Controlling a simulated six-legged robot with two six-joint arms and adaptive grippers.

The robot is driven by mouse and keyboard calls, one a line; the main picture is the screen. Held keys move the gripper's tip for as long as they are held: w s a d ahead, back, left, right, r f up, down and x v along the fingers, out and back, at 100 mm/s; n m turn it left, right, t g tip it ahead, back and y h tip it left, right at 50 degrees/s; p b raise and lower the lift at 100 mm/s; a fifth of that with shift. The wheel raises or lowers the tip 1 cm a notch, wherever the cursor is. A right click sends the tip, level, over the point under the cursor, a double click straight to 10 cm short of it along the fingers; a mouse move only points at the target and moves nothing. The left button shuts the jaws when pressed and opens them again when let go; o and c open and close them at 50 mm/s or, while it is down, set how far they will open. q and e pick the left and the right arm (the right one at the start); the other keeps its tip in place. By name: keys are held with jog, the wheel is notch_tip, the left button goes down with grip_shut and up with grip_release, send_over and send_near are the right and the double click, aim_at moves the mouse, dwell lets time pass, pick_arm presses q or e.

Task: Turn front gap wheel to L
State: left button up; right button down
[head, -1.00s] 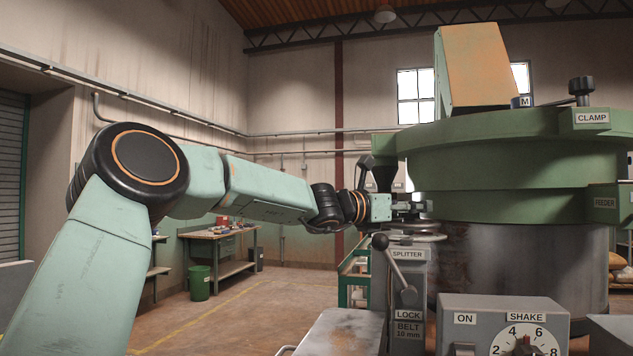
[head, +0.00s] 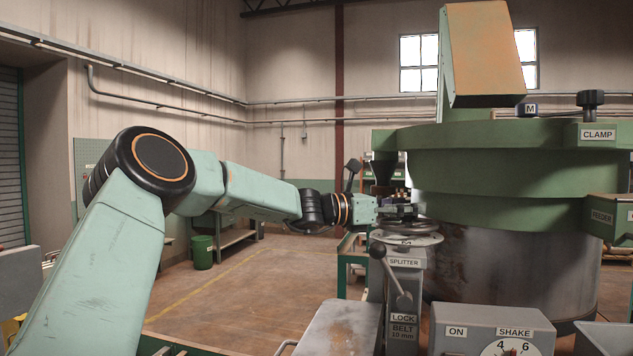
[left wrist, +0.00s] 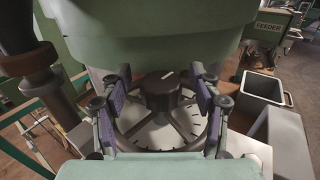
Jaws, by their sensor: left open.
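The front gap wheel shows in the left wrist view as a dark round knob (left wrist: 160,92) with a white mark on top. It sits over a pale round plate (left wrist: 150,137) with dark tick marks. No letter L is readable there. In the head view the plate (head: 408,239) lies flat on top of the post labelled SPLITTER. My left gripper (head: 404,211) is just above that plate. In the left wrist view its two purple-padded fingers (left wrist: 161,78) stand open, one on each side of the knob, with gaps visible. My right gripper is not in view.
The big green drum (head: 500,165) rises close behind the wheel. A lock lever (head: 388,270) with a ball knob stands in front of the splitter post. A grey SHAKE control box (head: 485,325) is at lower right. A grey bin (left wrist: 263,93) shows in the wrist view.

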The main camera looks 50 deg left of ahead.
pick_arm(q)
jog(key=v, duration=0.7)
jog(key=a+r+n+g+y, duration=0.2)
jog(key=a+n+g+y, duration=0.3)
jog(key=a+n+y, duration=1.1)
jog(key=shift+s+a+r+n, duration=0.2)
jog(key=shift+a+r+n, duration=0.15)
jog(key=shift+a, duration=0.25)
jog(key=shift+a, duration=0.1)
